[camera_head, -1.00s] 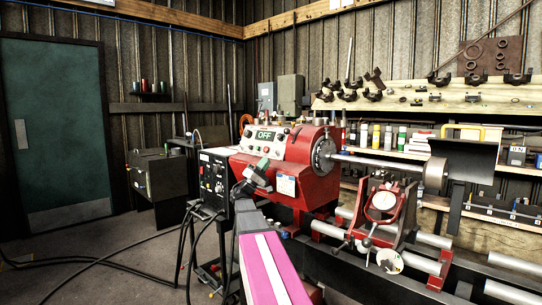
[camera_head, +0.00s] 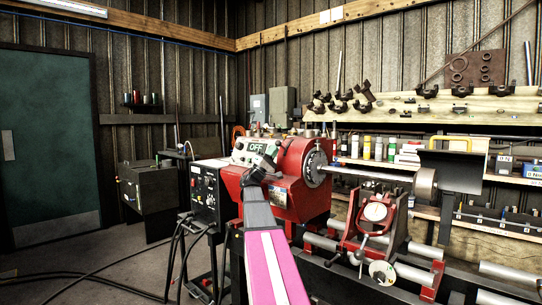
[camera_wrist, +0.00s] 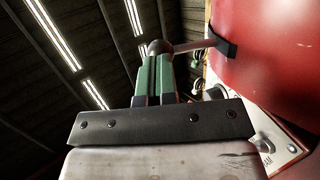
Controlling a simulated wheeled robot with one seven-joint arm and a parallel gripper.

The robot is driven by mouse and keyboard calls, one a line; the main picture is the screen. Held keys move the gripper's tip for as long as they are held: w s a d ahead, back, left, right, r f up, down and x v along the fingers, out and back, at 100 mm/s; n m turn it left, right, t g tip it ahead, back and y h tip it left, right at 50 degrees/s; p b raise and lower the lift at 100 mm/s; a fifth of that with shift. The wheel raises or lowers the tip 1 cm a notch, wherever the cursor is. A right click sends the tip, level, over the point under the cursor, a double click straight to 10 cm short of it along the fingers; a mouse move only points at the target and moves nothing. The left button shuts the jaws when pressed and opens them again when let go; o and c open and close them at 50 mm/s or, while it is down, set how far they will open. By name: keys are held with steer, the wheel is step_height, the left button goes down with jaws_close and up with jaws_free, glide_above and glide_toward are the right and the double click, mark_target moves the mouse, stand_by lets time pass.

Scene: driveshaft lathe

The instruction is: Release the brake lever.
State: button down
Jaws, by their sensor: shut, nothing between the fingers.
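The brake lever seems to be the thin rod (camera_wrist: 200,45) in the wrist view, with a dark round knob (camera_wrist: 160,47) at its left end and a black collar on the red housing at its right. My gripper (camera_wrist: 157,62) shows two green fingers shut together with nothing between them. The fingertips are right by the knob; I cannot tell whether they touch it. In the head view my gripper (camera_head: 262,163) is in front of the red lathe headstock (camera_head: 302,200), just below the panel with the OFF sign (camera_head: 256,148). I cannot make out the lever there.
The chuck (camera_head: 316,164) and a long shaft (camera_head: 365,174) extend right from the headstock. A red steady rest (camera_head: 375,225) stands on the bed rails. A black control cabinet (camera_head: 204,192) is left of the headstock. Black cables (camera_head: 95,279) lie on the floor.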

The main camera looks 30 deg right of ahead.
stand_by(0.3)
steer(key=w+d+r+n+t+y, duration=0.1)
steer(key=w+d+r+n+y, duration=0.2)
steer(key=d+r+y, duration=0.4)
step_height(320, 180, up, 3)
steer(key=shift+d+r+t, duration=0.1)
steer(key=shift+d+t, duration=0.2)
steer(key=shift+t, duration=0.1)
steer(key=shift+d+r, duration=0.1)
stand_by(0.6)
